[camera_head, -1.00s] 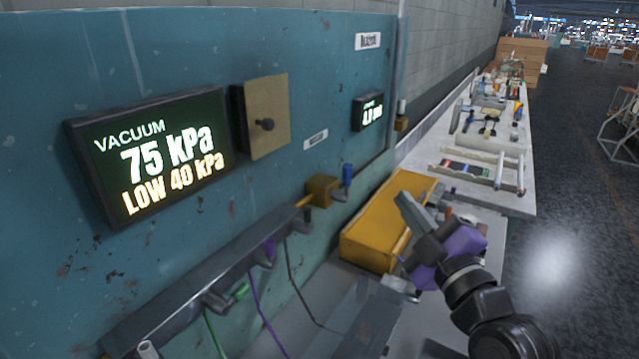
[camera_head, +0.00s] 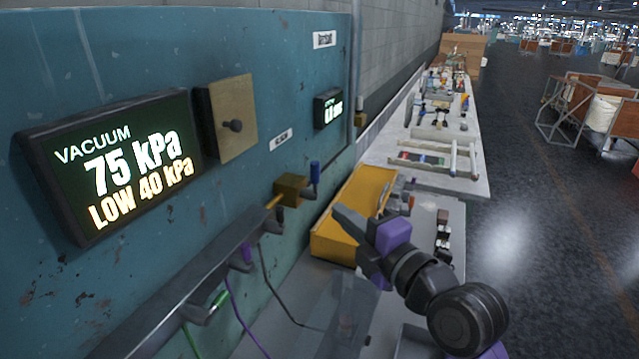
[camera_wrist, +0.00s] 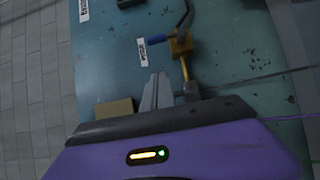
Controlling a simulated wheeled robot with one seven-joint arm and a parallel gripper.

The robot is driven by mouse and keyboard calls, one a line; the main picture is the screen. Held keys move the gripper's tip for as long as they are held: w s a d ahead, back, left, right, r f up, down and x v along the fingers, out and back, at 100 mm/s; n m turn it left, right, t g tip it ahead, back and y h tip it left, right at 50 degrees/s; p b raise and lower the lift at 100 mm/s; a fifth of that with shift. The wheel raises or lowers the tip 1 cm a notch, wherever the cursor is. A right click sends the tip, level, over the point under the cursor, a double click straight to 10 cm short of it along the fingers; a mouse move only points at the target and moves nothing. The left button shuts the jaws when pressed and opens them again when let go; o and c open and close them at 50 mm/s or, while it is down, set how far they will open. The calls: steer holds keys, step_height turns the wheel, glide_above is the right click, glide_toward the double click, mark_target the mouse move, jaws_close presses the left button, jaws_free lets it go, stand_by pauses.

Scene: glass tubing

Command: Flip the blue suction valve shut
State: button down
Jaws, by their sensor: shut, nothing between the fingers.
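The blue suction valve handle (camera_head: 315,172) stands upright at the right end of a brass valve block (camera_head: 291,187) on the teal panel (camera_head: 150,60). In the wrist view the blue handle (camera_wrist: 160,40) points left from the brass block (camera_wrist: 181,44), beyond my fingertips. My gripper (camera_head: 338,212) is shut and empty, to the right of and below the valve in the head view, apart from it. In the wrist view its closed fingers (camera_wrist: 158,82) point toward the panel.
A vacuum display (camera_head: 120,165) reads 75 kPa, low 40 kPa. A yellow bin (camera_head: 370,185) sits behind my gripper. A grey manifold (camera_head: 190,290) with green and purple fittings runs along the lower panel. A bench (camera_head: 470,170) with tools extends away; open floor lies right.

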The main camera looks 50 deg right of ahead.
mark_target(319, 182)
steer(key=b+x, duration=0.1)
steer(key=x, duration=0.3)
steer(key=d+b+x, duration=0.1)
steer(key=x, duration=0.2)
steer(key=d+b+x, duration=0.1)
steer(key=x, duration=0.3)
steer(key=shift+r, duration=0.15)
steer(key=shift+w+d, duration=0.4)
steer(key=shift+d, duration=0.15)
steer(key=shift+d, duration=0.1)
